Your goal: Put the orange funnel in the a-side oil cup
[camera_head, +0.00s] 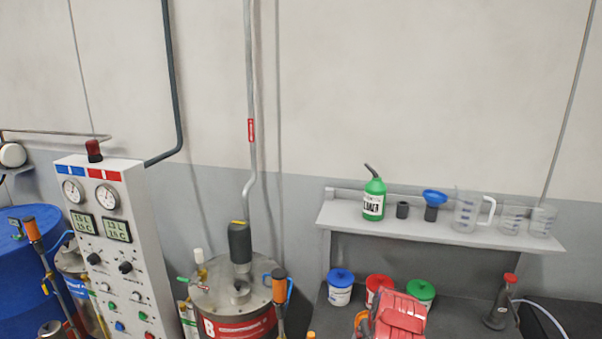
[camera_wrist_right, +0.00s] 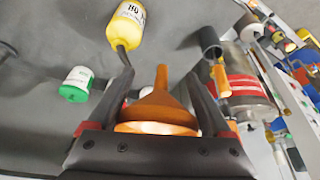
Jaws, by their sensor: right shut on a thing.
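The orange funnel (camera_wrist_right: 161,108) is in the right wrist view, between the two dark fingers of my right gripper (camera_wrist_right: 158,78). The gripper is shut on it, with the narrow spout pointing away from the palm and the wide rim close to it. In the head view, a red part of my right arm (camera_head: 402,315) shows at the bottom, with a bit of orange beside it that may be the funnel. I cannot identify the a-side oil cup; a small metal cup (camera_head: 50,329) stands at the lower left. My left gripper is not in view.
A metal tank marked B (camera_head: 236,324) stands left of my right arm. A gauge panel (camera_head: 108,235) and blue drum (camera_head: 30,275) are further left. The shelf (camera_head: 440,233) holds a green can, blue funnel and clear jugs. Lidded tubs (camera_head: 340,292) stand below.

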